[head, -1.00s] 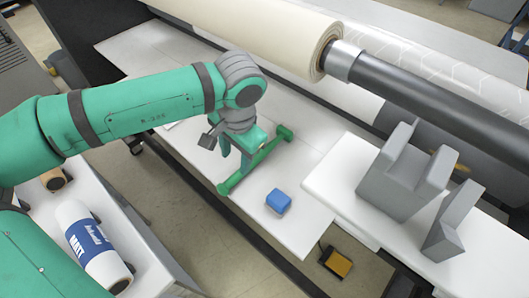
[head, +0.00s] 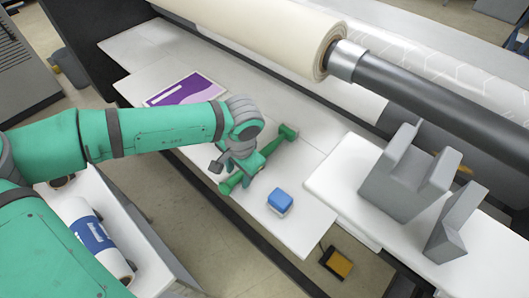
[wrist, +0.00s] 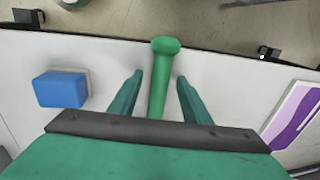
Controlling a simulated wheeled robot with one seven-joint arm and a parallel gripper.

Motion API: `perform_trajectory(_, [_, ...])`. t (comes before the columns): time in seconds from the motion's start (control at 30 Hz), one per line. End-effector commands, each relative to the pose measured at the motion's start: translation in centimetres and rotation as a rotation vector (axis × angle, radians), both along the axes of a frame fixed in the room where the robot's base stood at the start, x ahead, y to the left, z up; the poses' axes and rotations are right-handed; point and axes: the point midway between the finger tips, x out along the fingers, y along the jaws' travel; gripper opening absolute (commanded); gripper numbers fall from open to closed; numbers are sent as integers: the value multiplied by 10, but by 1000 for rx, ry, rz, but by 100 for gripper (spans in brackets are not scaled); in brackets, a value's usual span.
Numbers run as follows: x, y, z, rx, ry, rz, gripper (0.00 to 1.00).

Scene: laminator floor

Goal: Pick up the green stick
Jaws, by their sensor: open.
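The green stick (head: 231,185) lies on the white table, with a thicker knob at each end. In the wrist view the stick (wrist: 159,78) runs up the middle, between the two fingers, with its rounded end beyond the fingertips. My gripper (wrist: 157,84) is open, with a gap showing between the stick and each finger. In the head view my gripper (head: 245,178) is over the middle of the stick and hides part of it. The height of the fingers above the table is hard to tell.
A blue block (head: 280,201) lies close to the right of the stick. A grey bracket (head: 395,180) stands on the white board at the right. A purple-printed sheet (head: 185,88) lies behind my arm. The large roll (head: 270,30) spans the back. The table's front edge is near the stick.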

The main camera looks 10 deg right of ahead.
Motion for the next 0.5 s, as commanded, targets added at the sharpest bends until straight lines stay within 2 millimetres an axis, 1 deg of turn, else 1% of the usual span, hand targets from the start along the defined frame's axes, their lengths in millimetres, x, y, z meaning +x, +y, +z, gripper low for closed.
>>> perform_trajectory(0.13, [0,0,0,-1,-1,0,44])
perform_trajectory(0.17, [0,0,0,-1,-1,0,39])
perform_trajectory(0.2, [0,0,0,-1,-1,0,29])
perform_trajectory(0.27, [0,0,0,-1,-1,0,15])
perform_trajectory(0.3, [0,0,0,-1,-1,0,5])
perform_trajectory(0.33, [0,0,0,-1,-1,0,0])
perform_trajectory(0.5, [0,0,1,-1,-1,0,0])
